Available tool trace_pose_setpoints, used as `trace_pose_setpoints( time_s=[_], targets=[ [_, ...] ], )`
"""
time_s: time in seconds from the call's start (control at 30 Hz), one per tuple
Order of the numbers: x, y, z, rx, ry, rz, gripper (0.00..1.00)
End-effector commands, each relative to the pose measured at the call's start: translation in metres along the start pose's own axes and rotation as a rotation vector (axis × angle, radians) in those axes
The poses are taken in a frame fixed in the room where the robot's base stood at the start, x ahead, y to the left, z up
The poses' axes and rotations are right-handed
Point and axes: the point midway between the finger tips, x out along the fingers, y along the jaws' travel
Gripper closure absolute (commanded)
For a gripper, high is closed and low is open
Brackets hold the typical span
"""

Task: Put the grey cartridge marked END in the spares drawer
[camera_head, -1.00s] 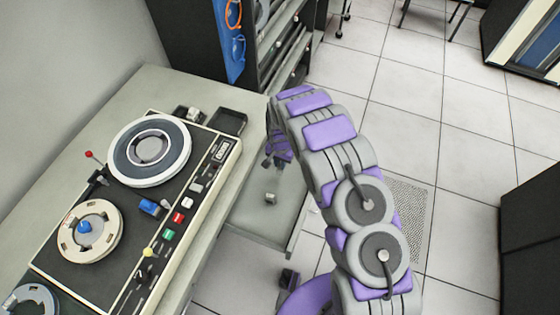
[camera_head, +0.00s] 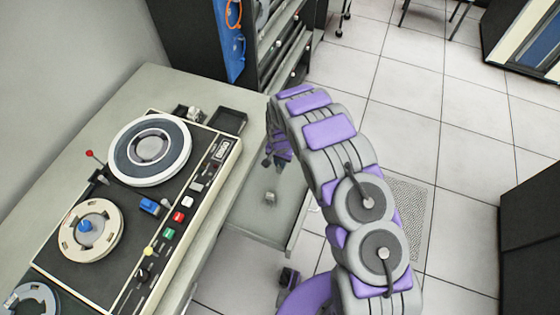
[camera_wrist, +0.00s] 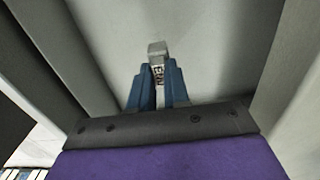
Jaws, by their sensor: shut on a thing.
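The grey cartridge marked END (camera_wrist: 157,70) is between the two blue fingers of my gripper (camera_wrist: 157,88) in the wrist view. Its END label faces the camera and its square grey tip sticks out past the fingertips. In the head view my gripper (camera_head: 275,160) is over the open pale grey drawer (camera_head: 250,222), beside the bench. A small grey block (camera_head: 270,197) shows just below it and appears to be the same cartridge. I cannot tell whether it touches the drawer floor. Drawer walls rise on both sides in the wrist view.
A tape deck (camera_head: 130,205) with reels and coloured buttons covers much of the bench on the left. A small black tray (camera_head: 229,120) sits at the bench's right edge. A dark rack (camera_head: 190,40) stands behind. Open tiled floor (camera_head: 410,75) lies to the right.

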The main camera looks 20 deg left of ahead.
Motion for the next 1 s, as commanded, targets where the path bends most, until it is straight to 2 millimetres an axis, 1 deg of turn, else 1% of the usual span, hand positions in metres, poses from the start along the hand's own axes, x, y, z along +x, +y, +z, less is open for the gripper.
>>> trace_pose_setpoints(
  time_s=[0.33,1.0],
  targets=[
    [0.002,0.000,0.000,0.000,0.000,0.000,1.00],
    [0.017,0.000,0.000,0.000,0.000,0.001,1.00]
  ],
)
